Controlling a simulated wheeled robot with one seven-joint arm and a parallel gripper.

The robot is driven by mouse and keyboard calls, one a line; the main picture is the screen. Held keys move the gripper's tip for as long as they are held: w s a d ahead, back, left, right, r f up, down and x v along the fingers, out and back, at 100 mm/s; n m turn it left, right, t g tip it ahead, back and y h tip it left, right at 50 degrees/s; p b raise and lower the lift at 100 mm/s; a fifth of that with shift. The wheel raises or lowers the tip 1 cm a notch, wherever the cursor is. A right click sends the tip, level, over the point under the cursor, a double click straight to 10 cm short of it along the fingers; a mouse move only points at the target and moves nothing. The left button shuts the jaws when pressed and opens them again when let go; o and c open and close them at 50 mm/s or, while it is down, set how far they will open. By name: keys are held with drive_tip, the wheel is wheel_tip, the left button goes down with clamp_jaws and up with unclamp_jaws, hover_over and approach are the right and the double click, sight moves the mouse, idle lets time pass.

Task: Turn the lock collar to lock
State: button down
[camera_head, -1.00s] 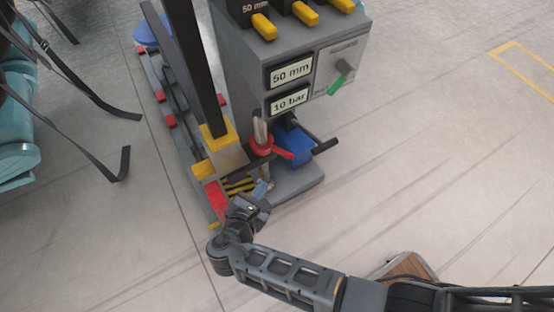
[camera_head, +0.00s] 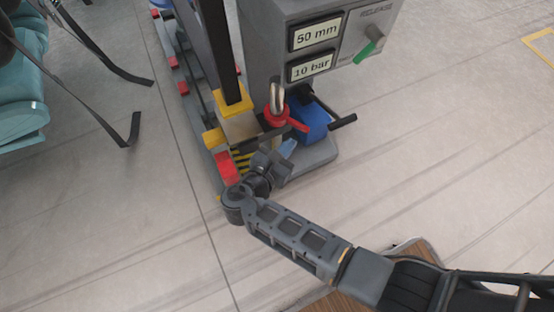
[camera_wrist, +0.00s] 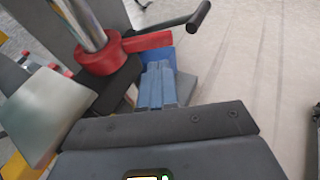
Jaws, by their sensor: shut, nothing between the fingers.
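The lock collar is a red ring with a red lever (camera_head: 277,117), fitted around a shiny upright post at the foot of the grey machine. In the wrist view the collar (camera_wrist: 102,58) is at the upper left, its lever (camera_wrist: 148,41) pointing right. My gripper (camera_head: 288,148) is just in front of and below the collar in the head view. Its blue fingers (camera_wrist: 157,83) are shut and empty. The tips appear close below the lever, in front of a blue part; I cannot tell whether they touch anything.
The grey machine carries displays reading 50 mm (camera_head: 316,34) and 10 bar (camera_head: 310,67), and a green-handled knob (camera_head: 366,50). A black bar handle (camera_head: 341,122) sticks out right of the collar. Teal seats (camera_head: 22,100) with dangling straps stand left. Floor at right is clear.

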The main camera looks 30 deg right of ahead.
sight(305, 130)
drive_tip(key=shift+w+d+b, duration=0.2)
drive_tip(key=shift+w+d, duration=0.3)
drive_tip(key=shift+d, duration=0.3)
drive_tip(key=shift+w+d+b, duration=0.2)
drive_tip(key=shift+w+d, duration=0.25)
drive_tip(key=shift+d, duration=0.3)
drive_tip(key=shift+d+r, duration=0.1)
drive_tip(key=shift+r, duration=0.05)
drive_tip(key=shift+d+r+n+t+y+p, duration=0.15)
drive_tip(key=shift+d+n+t+y+p, duration=0.5)
drive_tip(key=shift+p, duration=0.6)
drive_tip(key=shift+w+d+n+t+y+p, duration=0.2)
drive_tip(key=shift+d+n+t+y+p, duration=0.7)
drive_tip(key=shift+n+p, duration=0.25)
drive_tip(key=n+y, duration=0.1)
drive_tip(key=w+d+n+t+y, duration=0.2)
drive_tip(key=shift+w+d+f+t, duration=0.1)
drive_tip(key=shift+d+f+t, duration=0.1)
drive_tip(key=shift+f+t, duration=0.05)
drive_tip(key=shift+w+d, duration=0.1)
